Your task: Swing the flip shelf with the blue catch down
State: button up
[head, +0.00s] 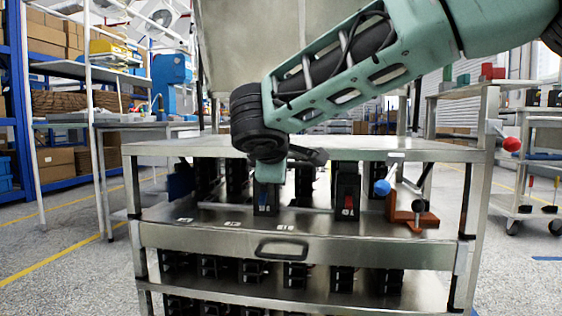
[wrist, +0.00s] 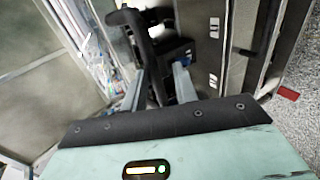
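I cannot pick out with certainty a flip shelf with a blue catch. A large grey-beige panel (head: 250,60) stands upright behind the metal cart's top (head: 350,150). A blue ball knob (head: 382,187) sits on a lever over an orange-brown base at the cart's right. My gripper (head: 268,182) points down at the cart's front, just above a black breaker with blue marks (head: 265,203). In the wrist view its two grey fingers (wrist: 158,88) are apart, with a dark upright part (wrist: 150,50) showing between or just beyond them; contact cannot be told.
A breaker with a red toggle (head: 347,200) stands to the right on the same shelf. A drawer front with a black handle (head: 282,248) lies below, over more rows of breakers. The floor at left is clear.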

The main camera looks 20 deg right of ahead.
jog(key=shift+o, duration=1.1)
jog(key=shift+a+f, duration=0.1)
jog(key=shift+f, duration=0.8)
jog(key=shift+r, duration=0.1)
jog(key=p+v, duration=0.7)
jog(key=v, duration=1)
jog(key=shift+r, duration=0.45)
